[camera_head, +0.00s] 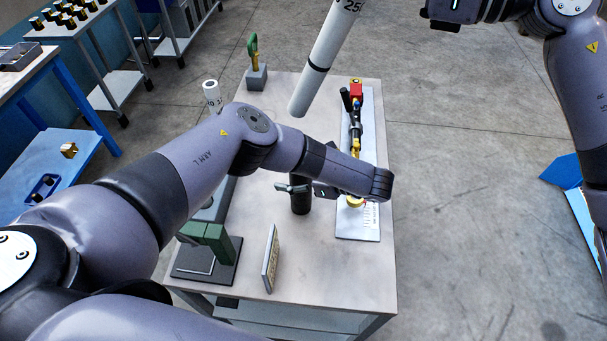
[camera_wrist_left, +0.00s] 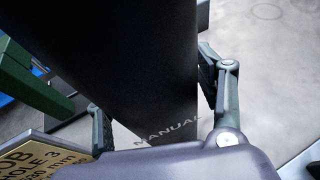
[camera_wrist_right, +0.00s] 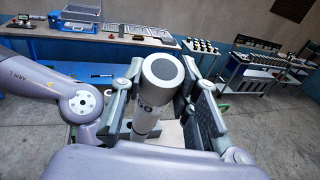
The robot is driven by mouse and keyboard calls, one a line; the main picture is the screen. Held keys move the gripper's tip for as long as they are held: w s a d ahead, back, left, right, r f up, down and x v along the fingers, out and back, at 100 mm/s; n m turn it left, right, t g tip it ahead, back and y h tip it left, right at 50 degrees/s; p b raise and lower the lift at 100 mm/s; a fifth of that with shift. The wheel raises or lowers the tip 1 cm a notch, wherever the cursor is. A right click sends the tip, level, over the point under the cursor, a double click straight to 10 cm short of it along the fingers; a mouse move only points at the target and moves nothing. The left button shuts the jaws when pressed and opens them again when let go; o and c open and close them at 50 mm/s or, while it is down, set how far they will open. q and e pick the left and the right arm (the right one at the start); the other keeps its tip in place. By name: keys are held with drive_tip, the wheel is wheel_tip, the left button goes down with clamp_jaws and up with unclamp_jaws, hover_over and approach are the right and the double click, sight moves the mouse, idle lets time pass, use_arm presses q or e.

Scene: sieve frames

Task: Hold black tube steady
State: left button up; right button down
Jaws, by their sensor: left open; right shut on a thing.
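The black tube (camera_head: 300,203) stands upright on the table, partly hidden by my left gripper and arm. In the left wrist view it is a large dark cylinder (camera_wrist_left: 135,60). My left gripper (camera_head: 304,188) is open, with one finger on each side of the tube; gaps or contact are hard to judge. White lettering "MANUAL" shows near the bottom of the dark shape. My right gripper (camera_wrist_right: 163,100) is shut on a white tube (camera_head: 322,62) with a black band and "250" marking. It holds this tube tilted above the table; its grey round end (camera_wrist_right: 163,72) faces the right wrist camera.
The table (camera_head: 345,280) also carries a plate with a yellow-and-black clamp (camera_head: 355,145), a green stand (camera_head: 210,238), a small sign (camera_head: 270,258) and a green-handled tool in a grey block (camera_head: 256,77). Shelves and benches stand at the left. Open floor lies right of the table.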

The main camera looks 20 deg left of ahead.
use_arm(q)
drive_tip(key=shift+a+f, duration=0.1)
drive_tip(key=shift+a, duration=0.15)
drive_tip(key=shift+c, duration=0.4)
drive_tip(key=c, duration=1.3)
clamp_jaws()
idle(1.1)
